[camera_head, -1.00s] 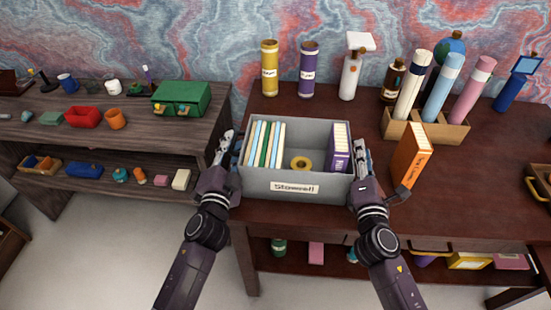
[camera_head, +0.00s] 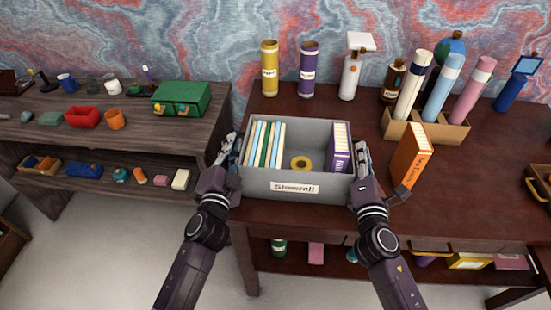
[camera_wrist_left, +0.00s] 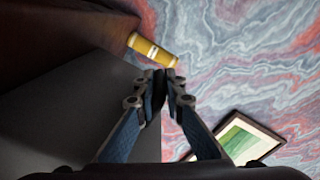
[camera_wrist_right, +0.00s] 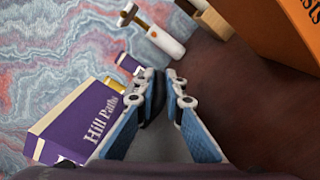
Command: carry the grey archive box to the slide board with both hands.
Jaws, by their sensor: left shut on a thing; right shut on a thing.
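The grey archive box (camera_head: 255,184) stands upright at the front left of the dark red-brown desk, with a label on its front. It holds several thin upright books (camera_head: 264,145), a yellow ring (camera_head: 301,163) and a purple book (camera_head: 338,162). My left gripper (camera_head: 231,152) is shut on the box's left side; its fingers also show in the left wrist view (camera_wrist_left: 166,86). My right gripper (camera_head: 362,158) is shut on the right side, also seen in the right wrist view (camera_wrist_right: 164,92). I cannot tell whether the box's bottom touches the desk. I cannot make out a slide board.
An orange book (camera_head: 411,155) stands close to the right of my right gripper. A holder (camera_head: 400,130) with several tubes is behind it. A gap separates the left shelf (camera_head: 180,130).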

